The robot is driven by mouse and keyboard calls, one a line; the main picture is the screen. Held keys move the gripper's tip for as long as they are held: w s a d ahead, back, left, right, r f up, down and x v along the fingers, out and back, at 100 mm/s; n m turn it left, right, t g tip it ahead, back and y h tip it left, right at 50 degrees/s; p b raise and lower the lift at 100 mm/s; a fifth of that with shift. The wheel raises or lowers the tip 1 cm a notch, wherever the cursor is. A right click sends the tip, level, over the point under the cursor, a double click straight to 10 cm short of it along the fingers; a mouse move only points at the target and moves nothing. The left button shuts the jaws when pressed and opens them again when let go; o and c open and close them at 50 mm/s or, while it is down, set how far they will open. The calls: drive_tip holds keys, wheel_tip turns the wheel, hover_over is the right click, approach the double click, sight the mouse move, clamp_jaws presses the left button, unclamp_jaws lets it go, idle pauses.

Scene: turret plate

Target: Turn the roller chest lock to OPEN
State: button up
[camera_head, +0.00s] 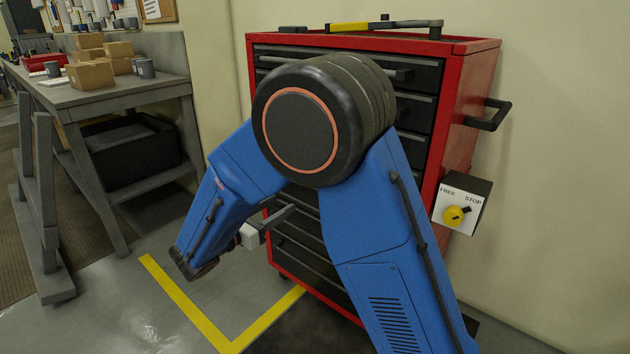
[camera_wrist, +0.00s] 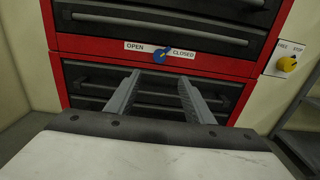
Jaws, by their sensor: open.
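The roller chest (camera_head: 470,110) is red with dark drawers; its red frame also fills the wrist view (camera_wrist: 85,45). Its lock is a blue knob (camera_wrist: 161,54) on the red strip between drawers, with OPEN on the left and CLOSED on the right. The knob's pointer seems to lean up and right, toward CLOSED. My gripper (camera_wrist: 160,78) is open and empty, its two fingers apart just below the lock in the picture and not touching it. In the head view my arm hides the lock and much of the chest front.
A box with a yellow knob marked FREE and STOP (camera_head: 476,190) is on the chest's right side, below a side handle (camera_head: 490,115). A workbench (camera_head: 100,90) with cartons stands at left. Yellow floor tape (camera_head: 190,305) marks open floor before the chest.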

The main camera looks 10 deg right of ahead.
drive_tip(key=x, duration=1.7)
drive_tip(key=shift+w+d, duration=0.1)
drive_tip(key=c, duration=1)
